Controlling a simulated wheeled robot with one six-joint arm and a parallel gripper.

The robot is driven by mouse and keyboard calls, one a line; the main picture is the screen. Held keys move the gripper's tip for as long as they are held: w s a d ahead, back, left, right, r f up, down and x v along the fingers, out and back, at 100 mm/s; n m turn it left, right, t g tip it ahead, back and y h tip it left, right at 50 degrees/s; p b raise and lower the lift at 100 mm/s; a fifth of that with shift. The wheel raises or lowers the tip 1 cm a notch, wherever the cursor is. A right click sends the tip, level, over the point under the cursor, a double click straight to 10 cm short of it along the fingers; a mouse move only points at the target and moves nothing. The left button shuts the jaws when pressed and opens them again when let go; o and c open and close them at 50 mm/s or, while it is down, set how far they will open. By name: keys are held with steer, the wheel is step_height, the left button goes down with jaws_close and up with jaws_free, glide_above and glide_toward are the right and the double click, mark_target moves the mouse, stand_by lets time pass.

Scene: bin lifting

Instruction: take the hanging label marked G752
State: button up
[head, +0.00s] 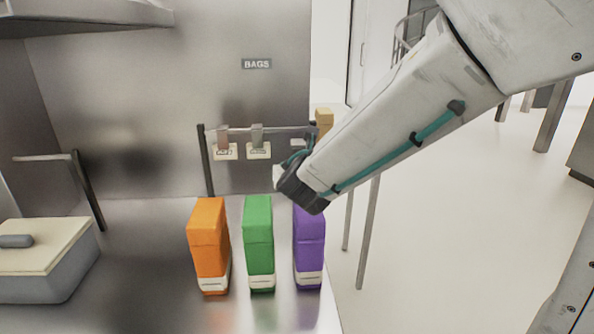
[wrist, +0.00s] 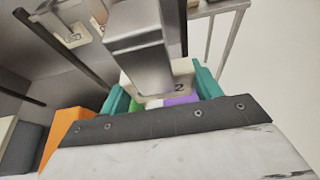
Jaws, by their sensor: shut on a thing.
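A white label (wrist: 180,86) sits between the teal fingers of my gripper (wrist: 162,88) in the wrist view. A "2" shows on it; the rest of its marking is covered by a grey metal clip in front. My gripper (head: 293,162) is shut on this label, just below the right part of the rail in the head view. My arm hides much of that spot. Two other hanging labels, a left one (head: 225,152) and a middle one (head: 258,151), hang from clips on the rail (head: 275,129). Their print is too small to read.
Orange (head: 208,245), green (head: 258,243) and purple (head: 309,247) bags stand upright on the metal counter below the rail. A grey bin with a cream lid (head: 45,246) is at left. A "BAGS" sign (head: 256,64) is on the back wall. Open floor lies right.

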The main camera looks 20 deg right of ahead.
steer(key=shift+s+a, duration=0.2)
steer(key=shift+s, duration=0.7)
steer(key=shift+s+a, duration=0.2)
steer(key=shift+s, duration=0.7)
steer(key=shift+s+a, duration=0.2)
steer(key=shift+s, duration=0.7)
